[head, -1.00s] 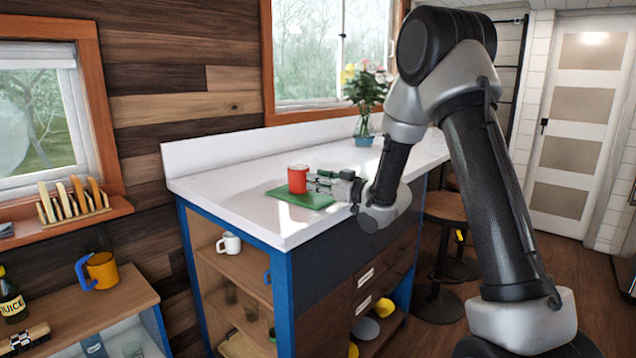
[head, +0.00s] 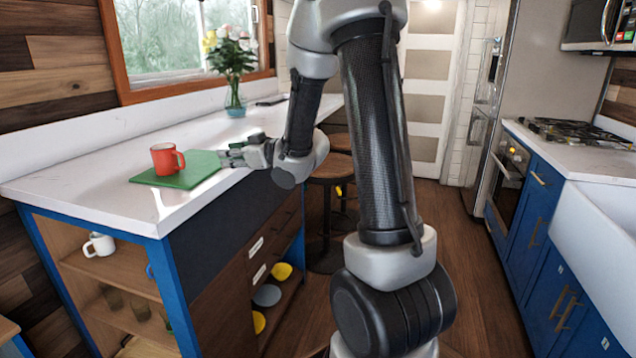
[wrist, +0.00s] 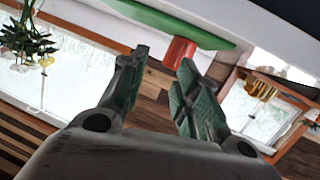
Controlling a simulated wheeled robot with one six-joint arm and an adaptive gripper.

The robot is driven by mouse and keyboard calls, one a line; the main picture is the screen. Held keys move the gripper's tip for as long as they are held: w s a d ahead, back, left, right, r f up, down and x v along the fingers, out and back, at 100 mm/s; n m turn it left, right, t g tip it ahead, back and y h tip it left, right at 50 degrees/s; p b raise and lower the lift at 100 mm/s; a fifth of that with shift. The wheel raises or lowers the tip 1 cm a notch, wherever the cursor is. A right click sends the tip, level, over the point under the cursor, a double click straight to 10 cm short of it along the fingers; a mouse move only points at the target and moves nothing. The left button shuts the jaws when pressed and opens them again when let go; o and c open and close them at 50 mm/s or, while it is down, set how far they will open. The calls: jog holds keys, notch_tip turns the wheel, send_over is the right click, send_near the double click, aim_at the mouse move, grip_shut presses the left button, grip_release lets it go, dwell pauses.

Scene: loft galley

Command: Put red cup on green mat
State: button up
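The red cup (head: 166,159) stands upright on the green mat (head: 183,180), which lies on the white countertop near its front corner. Its handle faces right in the head view. My gripper (head: 226,157) is just right of the cup, over or beside the mat's right edge, and apart from the cup. In the wrist view the two green-padded fingers of my gripper (wrist: 159,72) are spread open with nothing between them. The cup (wrist: 180,50) shows beyond the fingertips, next to the mat (wrist: 170,24).
A vase of flowers (head: 233,92) stands farther back on the counter (head: 100,166). Shelves below hold a white mug (head: 99,245) and several dishes. Stools (head: 332,170) stand beside the counter. The floor (head: 462,240) before the blue cabinets (head: 530,215) is clear.

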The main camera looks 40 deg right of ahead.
jog(key=s+d+r+m+g+h, duration=0.2)
jog(key=s+d+h, duration=0.2)
jog(key=s, duration=0.3)
jog(key=s+d+r+m+g+h, duration=0.25)
jog(key=s+d, duration=0.25)
jog(key=s, duration=0.3)
jog(key=s+a+f+m+g, duration=0.1)
jog(key=s+g, duration=0.1)
jog(key=s, duration=0.8)
jog(key=s+a+f+g, duration=0.1)
jog(key=s+a+g, duration=0.1)
jog(key=s, duration=0.8)
jog(key=shift+a+f+m+g, duration=0.15)
jog(key=shift+m+g, duration=0.2)
jog(key=shift+g, duration=0.4)
jog(key=shift+o, duration=0.3)
